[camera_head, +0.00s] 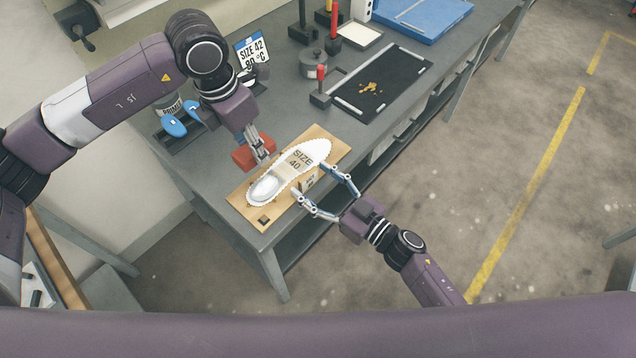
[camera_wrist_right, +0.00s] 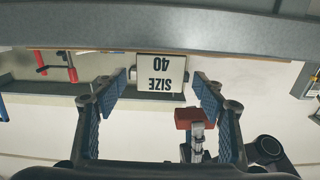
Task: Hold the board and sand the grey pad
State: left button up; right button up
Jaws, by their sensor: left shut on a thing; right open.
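The wooden board (camera_head: 241,200) lies on the near left corner of the grey bench, carrying a white insole (camera_head: 314,149) marked "SIZE 40". A paler grey patch (camera_head: 265,188) shows at the insole's lower left end; I cannot tell for sure that it is the grey pad. My left gripper (camera_head: 262,158) is shut on a red block (camera_head: 241,153) beside the board's far edge. My right gripper (camera_head: 308,180) is open at the board's near edge, its fingers spread either side of a small tag. In the right wrist view a "SIZE 40" plate (camera_wrist_right: 161,73) shows between the fingers.
A black mat (camera_head: 395,80) with yellow-brown bits lies to the right. Open floor lies at right.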

jog(key=c, duration=1.4)
pick_arm(q)
jog(key=shift+f, duration=0.1)
notch_tip(320, 180, down, 8)
jog(key=m, duration=0.4)
jog(key=shift+m+g, duration=0.3)
jog(key=shift+f, duration=1.2)
jog(key=shift+w, duration=0.1)
jog(key=shift+a, duration=0.1)
